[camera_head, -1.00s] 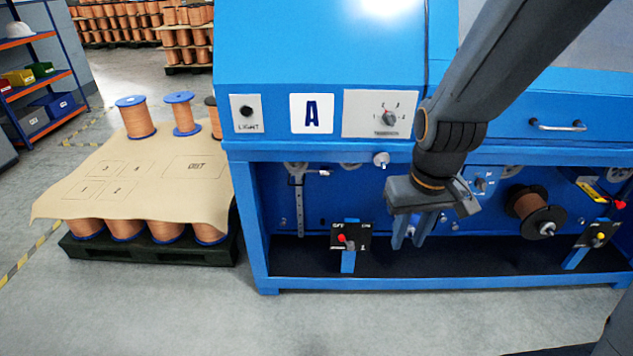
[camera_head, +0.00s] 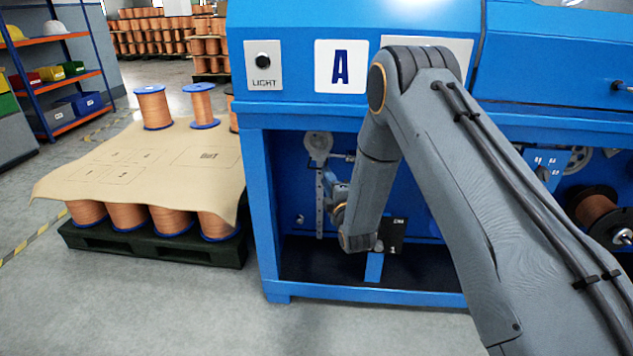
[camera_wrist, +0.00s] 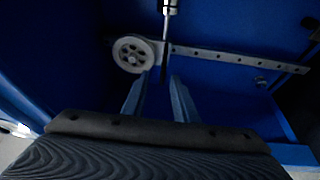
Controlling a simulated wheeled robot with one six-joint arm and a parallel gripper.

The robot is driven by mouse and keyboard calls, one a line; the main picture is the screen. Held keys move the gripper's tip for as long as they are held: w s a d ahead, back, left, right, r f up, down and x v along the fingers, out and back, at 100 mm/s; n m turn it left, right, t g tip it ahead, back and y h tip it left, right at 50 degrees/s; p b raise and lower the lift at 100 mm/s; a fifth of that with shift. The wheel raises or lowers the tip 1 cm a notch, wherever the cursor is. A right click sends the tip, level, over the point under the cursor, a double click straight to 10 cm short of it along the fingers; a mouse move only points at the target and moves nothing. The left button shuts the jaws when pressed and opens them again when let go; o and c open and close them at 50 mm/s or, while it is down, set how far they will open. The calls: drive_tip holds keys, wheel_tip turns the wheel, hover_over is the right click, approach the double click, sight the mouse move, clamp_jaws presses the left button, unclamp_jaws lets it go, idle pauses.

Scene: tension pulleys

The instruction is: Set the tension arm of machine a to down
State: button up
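Machine a carries a white plate with a blue "A" (camera_head: 341,66). In its open bay a grey pulley wheel (camera_head: 318,146) sits at the upper left, with a perforated strip (camera_head: 319,203) hanging below it. A short rod, seemingly the tension arm (camera_head: 343,157), points sideways to the right from the pulley. In the wrist view the pulley (camera_wrist: 134,53), strip (camera_wrist: 240,58) and rod (camera_wrist: 170,8) appear turned. The rod has a dark narrow part near my fingertips. My gripper (camera_wrist: 157,80) is open, its fingers apart, close to the pulley; I cannot tell whether they touch anything.
My arm covers much of the machine's front, including part of a black switch panel (camera_head: 391,236). A light switch plate (camera_head: 263,65) is above the bay. A pallet (camera_head: 150,247) with copper spools stands at the left. Floor in front is clear.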

sight(316, 168)
drive_tip(key=shift+n+t+y, duration=0.3)
drive_tip(key=shift+n+t, duration=0.2)
drive_tip(key=shift+n, duration=0.1)
drive_tip(key=shift+a+f+b+x, duration=0.25)
drive_tip(key=shift+b+x, duration=0.1)
drive_tip(key=shift+x, duration=1)
drive_tip(key=shift+a+f+b+x, duration=0.25)
drive_tip(key=shift+b+x, duration=0.15)
drive_tip(key=shift+x, duration=0.9)
drive_tip(key=shift+a+f+b+x, duration=0.15)
drive_tip(key=shift+f+b+x, duration=0.15)
drive_tip(key=shift+x, duration=1.05)
drive_tip(key=shift+s, duration=0.15)
drive_tip(key=shift+r, duration=0.1)
clamp_jaws()
drive_tip(key=shift+a, duration=0.1)
